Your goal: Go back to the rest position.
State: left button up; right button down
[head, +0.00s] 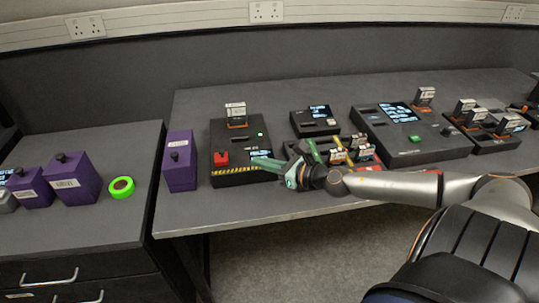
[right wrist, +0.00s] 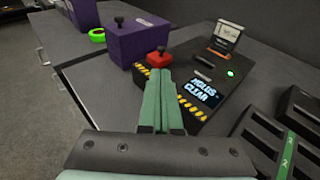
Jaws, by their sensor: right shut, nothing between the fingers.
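My right gripper (head: 266,164) is shut and empty, with green fingers pointing left along the front edge of a black device with a red button (head: 240,179). In the right wrist view the shut fingers (right wrist: 161,88) lie together, near the yellow-striped front edge of the same device (right wrist: 207,66). Its red button (right wrist: 158,59) shows just beyond the fingertips. I cannot tell whether the fingertips touch the device. My right arm (head: 395,187) reaches in from the right, over the bench's front edge. My left gripper is not in view.
A purple box (head: 180,170) stands left of the device. Several black devices (head: 395,128) with cards stand on the bench to the right. Part of a card holder lies behind my gripper. A drawer unit at left carries purple boxes (head: 72,183) and a green tape roll (head: 121,187).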

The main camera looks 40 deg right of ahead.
jog(key=shift+v, duration=1.2)
jog(key=s+a+f+m+g+h, duration=0.15)
jog(key=s+f+m+h, duration=0.3)
jog(key=m, duration=0.95)
jog(key=s+a+f+m+g+h, duration=0.1)
jog(key=s+f+m+g+h, duration=0.4)
jog(key=m, duration=0.8)
jog(key=s+a+f+m+g+y, duration=0.3)
jog(key=s+a+m+g+y, duration=0.25)
jog(key=s+a+m, duration=0.65)
jog(key=w+a+f+n+t+y+p, duration=0.2)
jog(key=w+a+f+t, duration=0.1)
jog(key=a+f+t, duration=0.3)
notch_tip(320, 180, down, 3)
jog(key=shift+w+a+r+t+y, duration=0.2)
jog(key=shift+w+a+t+y, duration=0.1)
jog(key=shift+w+y, duration=0.1)
